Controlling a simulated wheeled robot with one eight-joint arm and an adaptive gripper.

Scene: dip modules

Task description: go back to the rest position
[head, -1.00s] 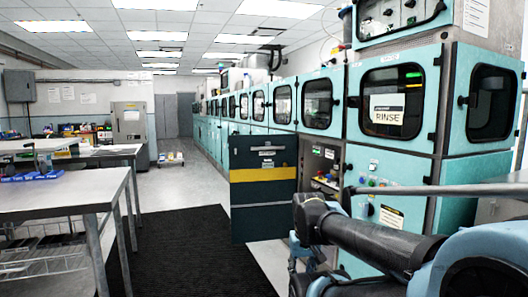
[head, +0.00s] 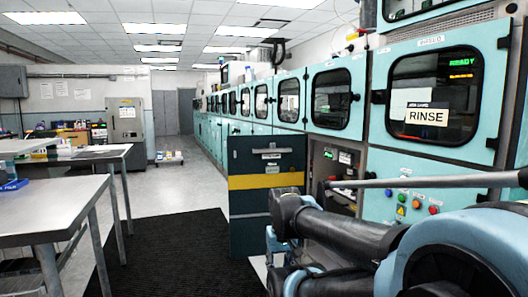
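My arm (head: 350,232), with black links and blue joints, reaches in from the lower right of the head view. It is bent, with its elbow (head: 285,213) in front of the machine row. I cannot make out my gripper or its fingers. No held object shows.
Teal machines with dark windows line the right side; the nearest has a RINSE sign (head: 427,116). A dark cabinet with a yellow band (head: 266,182) juts out beside them. Steel tables (head: 45,213) stand at left. A black mat (head: 175,255) lies on the open floor between.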

